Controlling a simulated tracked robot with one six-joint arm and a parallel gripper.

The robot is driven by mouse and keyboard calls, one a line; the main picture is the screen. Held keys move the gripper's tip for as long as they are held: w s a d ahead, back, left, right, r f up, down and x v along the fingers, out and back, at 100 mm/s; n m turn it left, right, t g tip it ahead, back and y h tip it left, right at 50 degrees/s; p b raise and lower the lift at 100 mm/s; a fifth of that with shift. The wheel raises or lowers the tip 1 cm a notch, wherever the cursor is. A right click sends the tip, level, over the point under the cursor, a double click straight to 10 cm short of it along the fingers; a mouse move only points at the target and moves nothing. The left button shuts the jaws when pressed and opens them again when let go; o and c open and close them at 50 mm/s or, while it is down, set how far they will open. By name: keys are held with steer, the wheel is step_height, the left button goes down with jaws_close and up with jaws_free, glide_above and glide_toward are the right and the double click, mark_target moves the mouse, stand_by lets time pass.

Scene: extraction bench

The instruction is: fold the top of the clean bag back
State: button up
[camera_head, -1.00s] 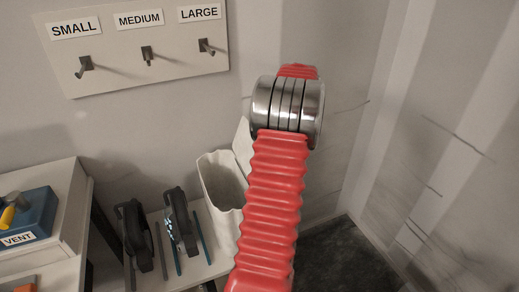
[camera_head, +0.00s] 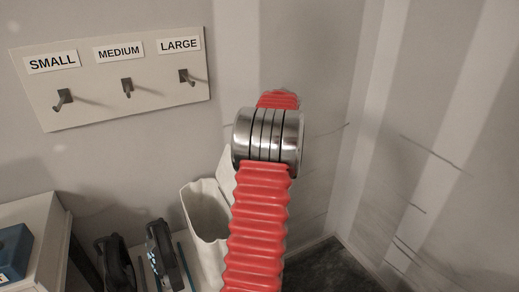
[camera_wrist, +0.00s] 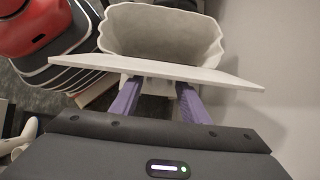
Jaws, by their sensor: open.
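The clean bag, a pale open-topped bag (camera_head: 207,222), stands upright on the low bench, partly behind my red arm in the head view. My gripper is hidden in the head view.
Two dark tools (camera_head: 162,255) stand left of the bag on the bench. A white cabinet (camera_head: 40,225) is at far left. Hooks labelled SMALL, MEDIUM and LARGE hang on a wall board (camera_head: 110,80). The wall is close behind the bag; dark floor (camera_head: 330,268) lies right.

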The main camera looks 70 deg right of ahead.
steer(key=v, duration=1.2)
stand_by(0.6)
steer(key=shift+s, duration=0.15)
